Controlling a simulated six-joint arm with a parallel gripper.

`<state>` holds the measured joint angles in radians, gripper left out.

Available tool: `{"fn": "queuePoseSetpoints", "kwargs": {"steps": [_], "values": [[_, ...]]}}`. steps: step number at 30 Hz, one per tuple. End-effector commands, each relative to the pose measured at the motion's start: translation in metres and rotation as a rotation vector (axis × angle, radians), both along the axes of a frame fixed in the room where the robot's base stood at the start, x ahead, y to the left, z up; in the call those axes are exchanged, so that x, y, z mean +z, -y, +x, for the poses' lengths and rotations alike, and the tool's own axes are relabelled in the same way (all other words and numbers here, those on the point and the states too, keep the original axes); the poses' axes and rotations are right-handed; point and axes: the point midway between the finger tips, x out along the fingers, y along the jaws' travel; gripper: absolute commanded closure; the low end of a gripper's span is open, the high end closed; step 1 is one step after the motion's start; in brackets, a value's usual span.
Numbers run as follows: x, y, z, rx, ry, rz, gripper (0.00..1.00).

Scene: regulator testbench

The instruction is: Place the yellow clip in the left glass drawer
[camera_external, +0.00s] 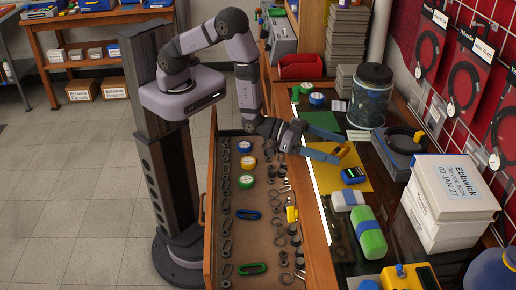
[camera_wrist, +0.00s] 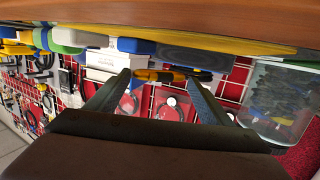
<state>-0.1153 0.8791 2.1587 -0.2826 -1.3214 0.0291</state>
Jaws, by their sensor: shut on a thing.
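The yellow clip (camera_external: 343,152), yellow with black parts, is between the fingertips of my gripper (camera_external: 339,147), above the yellow sheet on the counter. In the wrist view the clip (camera_wrist: 160,75) lies across the gap between the two fingertips of my gripper (camera_wrist: 163,80), which is shut on it. An open drawer (camera_external: 235,264) pulls out from the left side of the glass-topped counter. It holds tape rolls, rings, carabiners and small hardware, with another yellow item (camera_external: 292,214) on its right side.
Cables hang on the red wall to the right.

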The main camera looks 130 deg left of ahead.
Motion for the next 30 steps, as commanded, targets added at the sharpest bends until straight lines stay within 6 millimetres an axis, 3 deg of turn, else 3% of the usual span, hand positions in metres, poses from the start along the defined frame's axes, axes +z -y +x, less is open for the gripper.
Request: {"fn": "queuePoseSetpoints", "kwargs": {"steps": [15, 29, 30], "values": [[-0.04, 0.0, 0.0, 0.0, 0.0, 0.001, 0.51], [-0.046, 0.0, 0.0, 0.0, 0.0, 0.0, 0.51], [-0.044, 0.0, 0.0, 0.0, 0.0, 0.0, 0.19]]}}
